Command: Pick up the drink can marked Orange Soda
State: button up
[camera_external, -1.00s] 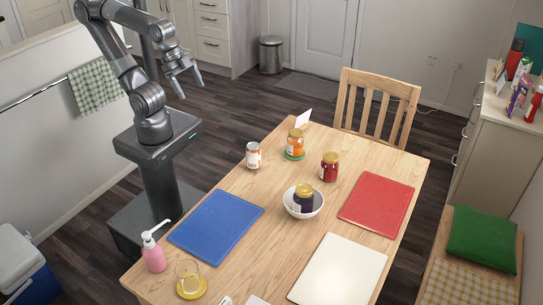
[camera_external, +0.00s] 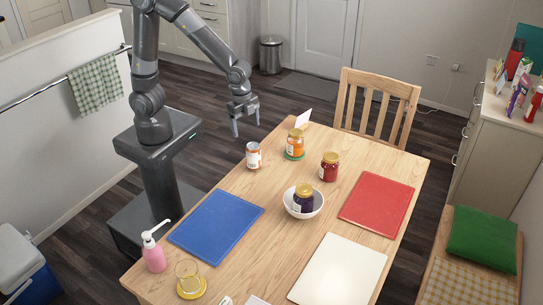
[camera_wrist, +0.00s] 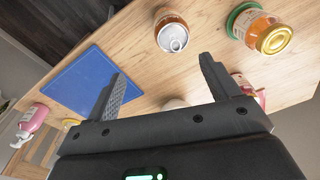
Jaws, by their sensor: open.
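The drink can (camera_external: 253,156), with a white and orange-brown side, stands upright on the wooden table (camera_external: 262,205) near its left edge. Its lettering is too small to read. In the wrist view the can (camera_wrist: 172,36) shows its silver top beyond and between my fingertips. My gripper (camera_external: 246,124) is above and behind the can, near the table's far left edge. In the wrist view my gripper (camera_wrist: 162,80) has its two fingers wide apart with nothing between them. It is not touching the can.
An orange jar (camera_external: 295,143) on a green coaster stands to the can's right. A red jar (camera_external: 329,167) and a white bowl (camera_external: 315,206) holding a dark jar (camera_external: 303,198) are nearby. A blue board (camera_external: 216,223) lies in front, with a pink soap bottle (camera_external: 153,253) beyond its near corner.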

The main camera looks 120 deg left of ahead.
send_near(254, 156)
jog(key=a+f, duration=0.1)
jog(key=s+a+f, duration=0.1)
jog(key=shift+a+m+g, duration=0.3)
jog(key=shift+m+g, duration=0.1)
notch_tip(254, 156, down, 11)
jog(key=shift+s+r, duration=0.1)
jog(key=shift+s, duration=0.05)
jog(key=c, duration=1.2)
jog(key=shift+c, duration=0.3)
jog(key=shift+r, duration=0.15)
